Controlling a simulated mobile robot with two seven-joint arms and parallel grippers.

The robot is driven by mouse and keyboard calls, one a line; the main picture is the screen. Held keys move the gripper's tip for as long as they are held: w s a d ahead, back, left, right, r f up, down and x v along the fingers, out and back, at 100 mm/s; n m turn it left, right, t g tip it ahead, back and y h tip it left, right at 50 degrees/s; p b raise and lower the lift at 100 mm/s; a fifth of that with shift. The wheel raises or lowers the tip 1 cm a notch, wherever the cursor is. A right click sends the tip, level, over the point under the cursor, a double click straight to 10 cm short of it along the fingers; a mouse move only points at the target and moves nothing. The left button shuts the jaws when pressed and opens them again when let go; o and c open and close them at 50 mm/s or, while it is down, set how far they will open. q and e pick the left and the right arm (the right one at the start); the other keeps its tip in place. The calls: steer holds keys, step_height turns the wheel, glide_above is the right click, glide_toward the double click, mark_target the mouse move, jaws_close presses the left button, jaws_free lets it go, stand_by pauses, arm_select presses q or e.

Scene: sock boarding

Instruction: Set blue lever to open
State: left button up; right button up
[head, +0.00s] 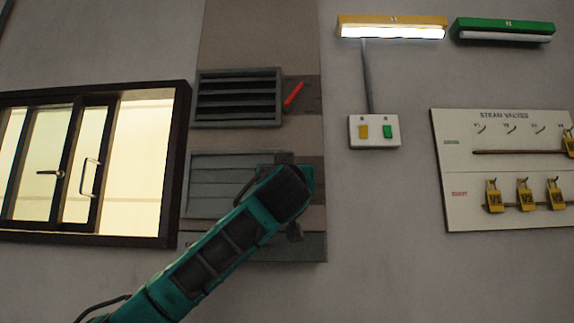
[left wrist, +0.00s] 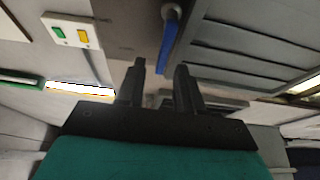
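The blue lever (left wrist: 170,42) shows in the left wrist view, hanging from a round grey pivot beside a grey louvred vent (left wrist: 245,50) whose slats look shut. In the head view this vent (head: 215,190) is the middle one, and my left arm hides the blue lever. My left gripper (left wrist: 158,68) is open, with its two dark fingers apart and nothing held. The lever's free end appears between the fingertips in the picture; I cannot tell whether they touch it. In the head view my left gripper (head: 290,183) is against the panel area. My right gripper is not in view.
A red lever (head: 293,94) sits tilted beside the upper vent (head: 238,98), whose slats show dark gaps. A dark-framed window (head: 174,150) is at left. A switch box (head: 375,144), two lamps and a steam valve board (head: 490,225) are at right.

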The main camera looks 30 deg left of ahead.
arm_select(q)
steer(key=shift+w+a+r, duration=0.1)
steer(key=shift+w+a, duration=0.05)
steer(key=shift+w, duration=0.05)
steer(key=shift+c, duration=0.5)
jaws_close()
